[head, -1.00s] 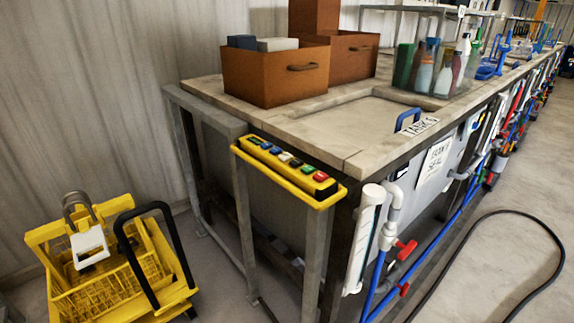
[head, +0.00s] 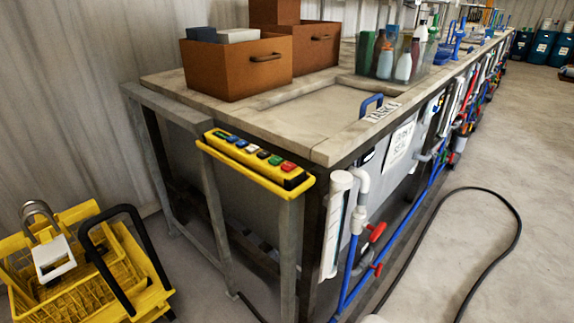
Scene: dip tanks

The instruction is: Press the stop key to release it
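A yellow key panel (head: 257,160) sits on a post at the near left end of the tank bench. It carries a row of coloured keys, among them blue, white, black and green. A red key (head: 288,167) is at the near right end of the row; it is the likely stop key, but no label on it is readable. Whether it is pressed in or out is too small to tell. My gripper is not in view.
A yellow wheeled bucket (head: 90,270) stands on the floor at the left. White and blue pipes with red valves (head: 377,231) run along the bench front. A black hose (head: 508,255) lies on the floor at the right. Brown boxes (head: 237,78) stand on the bench.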

